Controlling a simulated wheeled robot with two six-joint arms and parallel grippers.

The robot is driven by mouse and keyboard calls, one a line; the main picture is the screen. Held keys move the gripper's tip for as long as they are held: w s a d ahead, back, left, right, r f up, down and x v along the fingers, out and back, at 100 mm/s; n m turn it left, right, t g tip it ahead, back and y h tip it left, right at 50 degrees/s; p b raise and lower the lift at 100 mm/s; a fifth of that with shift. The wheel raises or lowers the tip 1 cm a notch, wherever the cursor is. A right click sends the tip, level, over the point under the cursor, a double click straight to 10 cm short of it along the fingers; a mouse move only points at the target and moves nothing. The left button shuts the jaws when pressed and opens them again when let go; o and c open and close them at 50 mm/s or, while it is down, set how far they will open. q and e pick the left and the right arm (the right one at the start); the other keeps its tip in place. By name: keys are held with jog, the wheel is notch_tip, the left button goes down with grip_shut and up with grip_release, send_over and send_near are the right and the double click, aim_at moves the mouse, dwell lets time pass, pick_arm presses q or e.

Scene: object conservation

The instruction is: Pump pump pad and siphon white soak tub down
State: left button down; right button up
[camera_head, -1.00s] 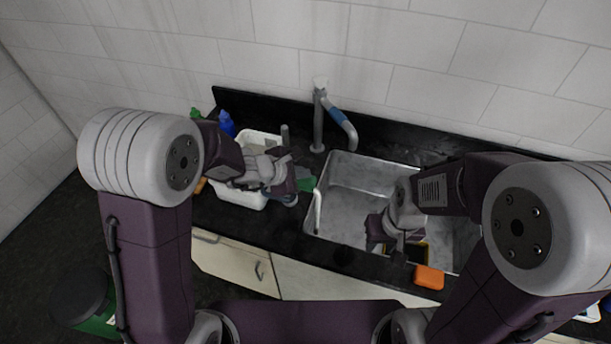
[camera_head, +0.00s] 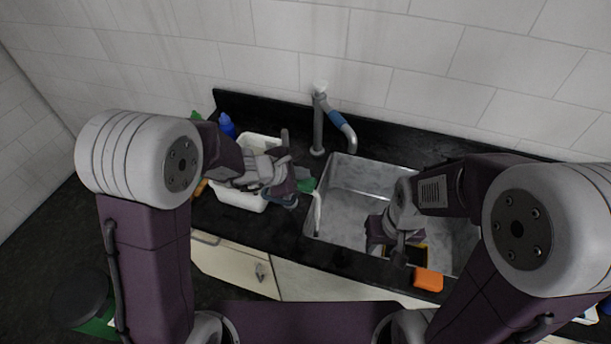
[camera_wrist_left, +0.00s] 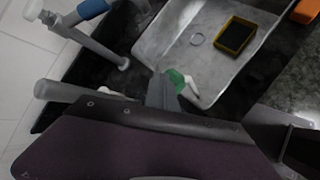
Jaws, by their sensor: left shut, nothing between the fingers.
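The white soak tub (camera_head: 241,200) stands on the dark counter left of the sink in the head view, partly hidden by my left arm. My left gripper (camera_head: 290,199) is at the tub's right side, shut and empty. Its fingers (camera_wrist_left: 164,92) also show in the left wrist view. A green piece (camera_head: 308,184), possibly the pump pad, sits at the fingers; the same green (camera_wrist_left: 178,80) lies just beyond the fingertips. I cannot tell whether they touch. A white tube (camera_head: 317,212) reaches over the sink's left edge. My right gripper (camera_head: 388,240) is over the sink, its fingers unclear.
The metal sink (camera_head: 352,178) has a grey faucet (camera_head: 318,125) behind it. A yellow-rimmed black item (camera_wrist_left: 234,36) and a small ring (camera_wrist_left: 197,39) lie in the sink. An orange block (camera_head: 428,279) is at the front edge. A blue bottle (camera_head: 227,125) stands behind the tub.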

aim_at(303, 181)
pick_arm(q)
jog(key=shift+r+p, duration=0.3)
jog(key=shift+r, duration=0.4)
notch_tip(303, 181, up, 5)
jog(key=p, duration=0.4)
jog(key=shift+r, duration=0.1)
dwell(0.6)
jog(key=s+a+f+m+g+y+b, duration=0.2)
jog(key=s+a+f+m+y+b, duration=0.1)
jog(key=s+a+f+m, duration=0.3)
jog(key=s+a+f+m+g+y+b, duration=0.3)
jog(key=s+a+f+m, duration=0.4)
jog(key=s+a+m, duration=0.4)
jog(key=shift+s+m+g+b, duration=0.3)
jog(key=shift+s+m+b, duration=0.45)
jog(key=shift+s, duration=0.3)
